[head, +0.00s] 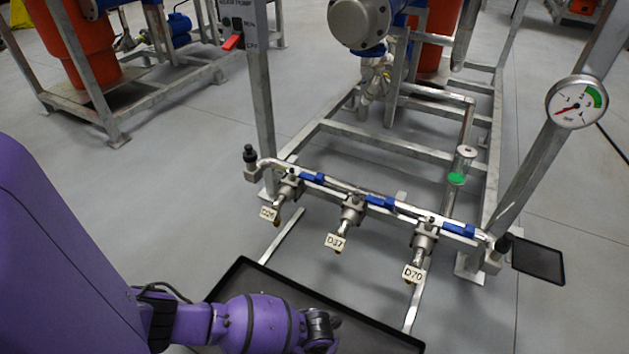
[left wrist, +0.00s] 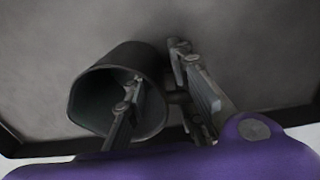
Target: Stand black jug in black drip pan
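The black drip pan (head: 392,337) lies on the floor at the bottom of the head view; its bare grey-black floor (left wrist: 255,50) fills much of the left wrist view. The black jug (left wrist: 92,98) shows in the left wrist view with its round mouth facing the camera, over the pan. I cannot make it out in the head view. My left gripper (head: 322,330) is over the pan. In the left wrist view, the fingers (left wrist: 160,68) are apart, one across the jug's mouth and one outside its right wall. Contact is unclear. My right gripper is out of view.
A pipe rail with blue-handled valves tagged D26 (head: 268,214), D37 (head: 337,242) and D70 (head: 413,274) runs behind the pan. A steel skid frame (head: 400,150) stands beyond. A dark flat panel (head: 538,261) is at the right. A gauge (head: 577,102) hangs above.

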